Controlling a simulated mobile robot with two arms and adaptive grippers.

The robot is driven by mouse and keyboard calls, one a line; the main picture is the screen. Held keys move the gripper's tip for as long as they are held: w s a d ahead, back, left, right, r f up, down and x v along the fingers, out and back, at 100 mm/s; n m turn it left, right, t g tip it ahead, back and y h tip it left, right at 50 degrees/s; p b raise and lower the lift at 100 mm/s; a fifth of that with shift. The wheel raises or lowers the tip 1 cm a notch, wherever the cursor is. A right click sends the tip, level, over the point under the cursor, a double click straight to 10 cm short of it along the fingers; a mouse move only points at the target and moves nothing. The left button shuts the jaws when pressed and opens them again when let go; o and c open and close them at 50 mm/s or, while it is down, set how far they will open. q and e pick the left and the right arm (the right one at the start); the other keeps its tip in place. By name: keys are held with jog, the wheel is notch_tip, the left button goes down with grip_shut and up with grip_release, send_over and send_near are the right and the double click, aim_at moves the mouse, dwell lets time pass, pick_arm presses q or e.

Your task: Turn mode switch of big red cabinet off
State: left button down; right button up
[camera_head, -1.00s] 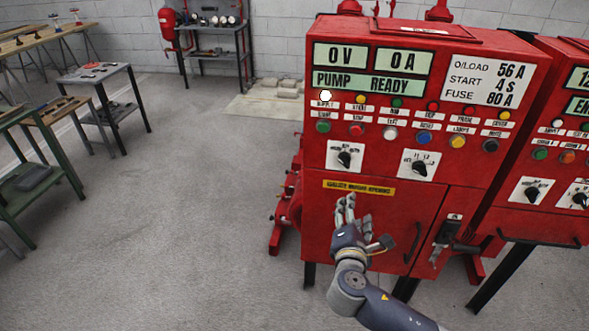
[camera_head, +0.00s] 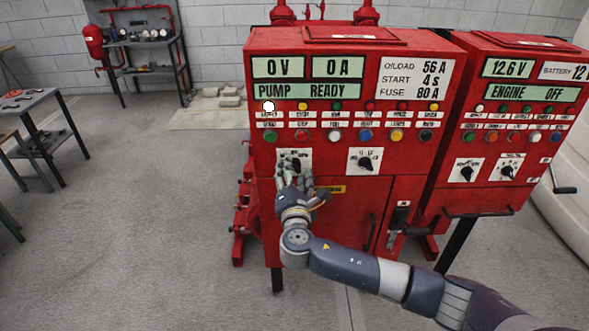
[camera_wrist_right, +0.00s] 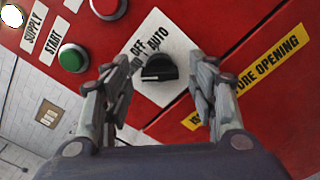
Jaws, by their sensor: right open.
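The big red cabinet (camera_head: 330,220) stands in front of me, with its display reading "PUMP READY". Its mode switch (camera_wrist_right: 160,68) is a black knob on a white plate marked "OFF" and "AUTO" in the right wrist view. In the head view the switch's white plate (camera_head: 306,154) is at the left, and my fingers partly cover it. My right gripper (camera_head: 294,178) is open and empty in front of the plate. In the right wrist view its two fingers (camera_wrist_right: 160,80) stand on either side of the knob, apart from it. My left gripper is not in view.
A second black knob (camera_head: 365,160) is right of the mode switch, below a row of coloured buttons. A second red cabinet (camera_head: 510,120) stands to the right. Shelves and small tables are at the left, with open floor (camera_head: 130,220) between.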

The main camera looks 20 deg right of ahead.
jog(key=shift+w+d, duration=0.1)
jog(key=shift+w, duration=0.3)
jog(key=c, duration=1.1)
jog(key=shift+o, duration=0.2)
